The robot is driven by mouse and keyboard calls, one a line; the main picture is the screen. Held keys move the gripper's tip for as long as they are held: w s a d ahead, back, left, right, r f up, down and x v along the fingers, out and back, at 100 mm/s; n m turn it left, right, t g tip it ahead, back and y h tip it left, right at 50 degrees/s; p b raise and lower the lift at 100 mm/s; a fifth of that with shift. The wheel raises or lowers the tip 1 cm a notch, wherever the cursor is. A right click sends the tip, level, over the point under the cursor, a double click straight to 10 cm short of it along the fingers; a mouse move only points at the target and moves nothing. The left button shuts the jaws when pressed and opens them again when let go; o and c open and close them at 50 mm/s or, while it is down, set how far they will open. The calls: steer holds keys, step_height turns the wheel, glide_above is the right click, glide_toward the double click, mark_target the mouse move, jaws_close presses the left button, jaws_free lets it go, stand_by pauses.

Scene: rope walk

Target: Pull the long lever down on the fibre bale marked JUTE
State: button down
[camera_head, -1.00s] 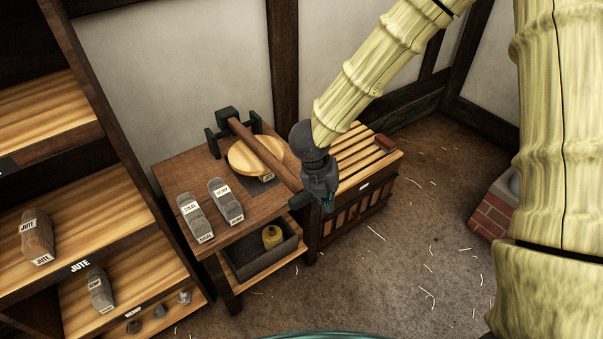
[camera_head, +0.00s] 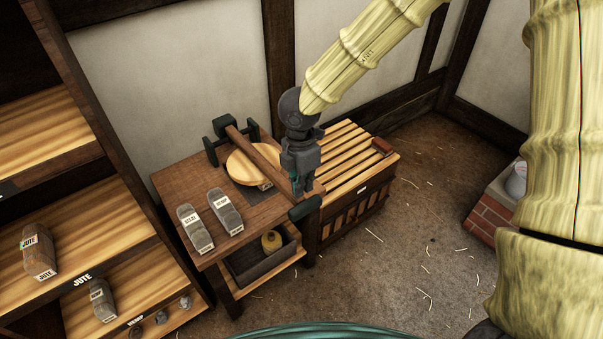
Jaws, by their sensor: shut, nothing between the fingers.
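A long wooden lever (camera_head: 259,152) runs from a dark bracket (camera_head: 222,126) at the back of a small wooden table to a dark grip (camera_head: 305,208) at the front right. It slants over a round wooden plate (camera_head: 243,164). A pale label shows below the plate's edge, too small to read; what lies under the plate is mostly hidden. My gripper (camera_head: 298,190) is shut and empty, pointing down at the lever's front end just behind the grip. It hides part of the lever; I cannot tell whether it touches. A bale marked JUTE (camera_head: 39,254) lies on the left shelf.
Two grey bales, SISAL (camera_head: 195,229) and HEMP (camera_head: 225,213), lie on the table's left side. A slatted crate (camera_head: 352,160) stands right of the table. A bin (camera_head: 262,262) sits below.

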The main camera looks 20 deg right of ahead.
mark_target(303, 211)
steer(key=f, duration=0.7)
steer(key=shift+s+f, duration=0.2)
